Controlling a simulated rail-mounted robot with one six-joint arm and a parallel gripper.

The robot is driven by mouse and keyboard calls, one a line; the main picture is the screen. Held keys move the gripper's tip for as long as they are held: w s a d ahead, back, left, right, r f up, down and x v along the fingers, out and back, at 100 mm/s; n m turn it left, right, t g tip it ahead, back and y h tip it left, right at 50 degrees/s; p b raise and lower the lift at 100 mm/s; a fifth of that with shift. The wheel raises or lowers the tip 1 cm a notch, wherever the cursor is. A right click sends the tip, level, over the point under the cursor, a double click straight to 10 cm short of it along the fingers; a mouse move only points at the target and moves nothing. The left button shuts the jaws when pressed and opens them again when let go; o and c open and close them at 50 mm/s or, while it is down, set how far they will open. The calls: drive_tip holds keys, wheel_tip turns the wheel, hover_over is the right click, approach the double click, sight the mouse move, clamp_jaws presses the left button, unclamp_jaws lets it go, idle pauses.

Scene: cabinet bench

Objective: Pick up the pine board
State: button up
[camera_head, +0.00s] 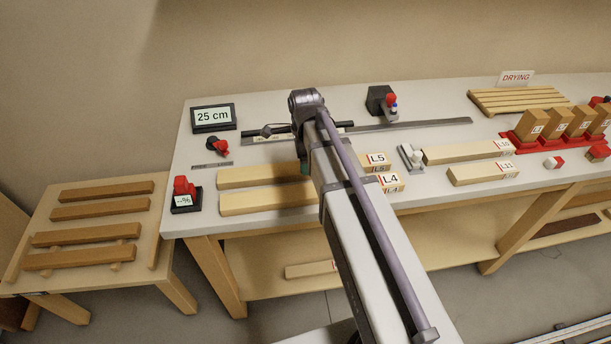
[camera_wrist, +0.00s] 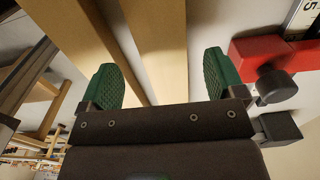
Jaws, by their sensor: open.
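Several pale, pine-like boards lie on the bench; which one is meant is not marked. The board labelled L5 (camera_head: 250,177) and the board labelled L4 (camera_head: 265,201) lie side by side at the left, their middles hidden behind my arm. My gripper (camera_wrist: 160,72) is open, with green pads, and nothing is clamped in it. In the wrist view one pale board (camera_wrist: 158,35) runs between the pads and another (camera_wrist: 72,25) passes by the left pad. The height above them is unclear. In the head view the gripper is mostly hidden behind my arm.
Boards L10 (camera_head: 465,153) and L11 (camera_head: 480,173) lie farther right. A 25 cm display (camera_head: 213,116) and a metal rail (camera_head: 410,125) are behind. A red and black device (camera_head: 185,195) stands at the left edge. Brown boards (camera_head: 90,233) lie on a side table.

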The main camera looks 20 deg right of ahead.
wheel_tip(320, 180, down, 5)
drive_tip(key=b, duration=0.5)
drive_tip(key=shift+w+f, duration=0.15)
drive_tip(key=shift+d+r, duration=0.1)
drive_tip(key=shift+r, duration=0.1)
drive_tip(key=c, duration=1.3)
drive_tip(key=shift+o, duration=0.2)
wheel_tip(320, 180, up, 10)
drive_tip(key=p, duration=1.1)
drive_tip(key=shift+r, duration=0.2)
drive_tip(key=shift+f, duration=0.15)
